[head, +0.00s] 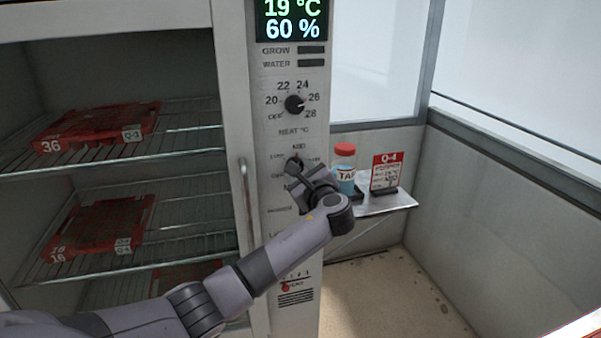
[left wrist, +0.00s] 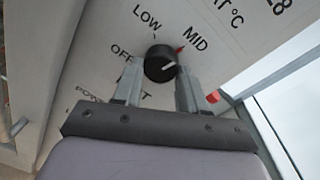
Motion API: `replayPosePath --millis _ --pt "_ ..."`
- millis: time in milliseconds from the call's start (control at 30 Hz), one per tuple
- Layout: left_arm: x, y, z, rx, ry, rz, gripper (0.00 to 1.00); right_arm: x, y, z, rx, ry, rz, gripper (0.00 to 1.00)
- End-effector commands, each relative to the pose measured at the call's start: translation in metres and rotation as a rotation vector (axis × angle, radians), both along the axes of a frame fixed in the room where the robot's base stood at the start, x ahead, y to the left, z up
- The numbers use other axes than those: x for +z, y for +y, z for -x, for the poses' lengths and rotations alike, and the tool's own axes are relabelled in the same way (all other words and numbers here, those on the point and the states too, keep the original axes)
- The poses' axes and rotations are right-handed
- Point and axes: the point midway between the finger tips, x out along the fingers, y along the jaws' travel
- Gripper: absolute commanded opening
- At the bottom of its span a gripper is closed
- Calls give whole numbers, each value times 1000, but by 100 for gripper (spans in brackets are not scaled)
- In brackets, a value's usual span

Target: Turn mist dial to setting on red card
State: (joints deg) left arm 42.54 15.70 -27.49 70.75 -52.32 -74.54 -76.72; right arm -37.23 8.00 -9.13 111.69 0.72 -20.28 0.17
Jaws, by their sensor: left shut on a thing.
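The mist dial (head: 295,161) is a small black knob on the white control panel (head: 281,228), below the heat dial. In the left wrist view the dial (left wrist: 158,61) has OFF, LOW and MID printed around it, and a red mark shows at its edge beside MID. My left gripper (left wrist: 157,82) is shut on the dial, one finger on each side; in the head view the gripper (head: 297,179) hides the dial's lower part. The red card (head: 386,160), headed Q-4, stands on a side shelf; its small print seems to include MID. My right gripper is not in view.
The heat dial (head: 294,104) is above, under a display (head: 292,19) reading 19 °C and 60 %. A red-capped bottle (head: 345,170) stands beside the card on the shelf (head: 385,206). Left is a rack with red trays (head: 100,128) and a vertical handle (head: 248,205).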

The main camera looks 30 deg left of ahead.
Motion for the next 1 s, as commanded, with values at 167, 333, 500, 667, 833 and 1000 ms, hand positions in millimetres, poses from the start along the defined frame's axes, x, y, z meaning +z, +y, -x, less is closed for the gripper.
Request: replayPosePath --millis 167,333,500,667,833,1000 --pt "-2 -1 0 0 9 -2 11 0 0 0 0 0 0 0" --pt "-2 -1 0 0 9 -2 11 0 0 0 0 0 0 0" --pt "-2 -1 0 0 8 -1 67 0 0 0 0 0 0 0" --pt "-1 0 0 0 6 -3 67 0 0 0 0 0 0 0" --pt "-1 -3 1 -1 5 -2 67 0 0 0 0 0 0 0" --pt "-1 -17 12 -3 4 -1 67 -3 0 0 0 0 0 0"
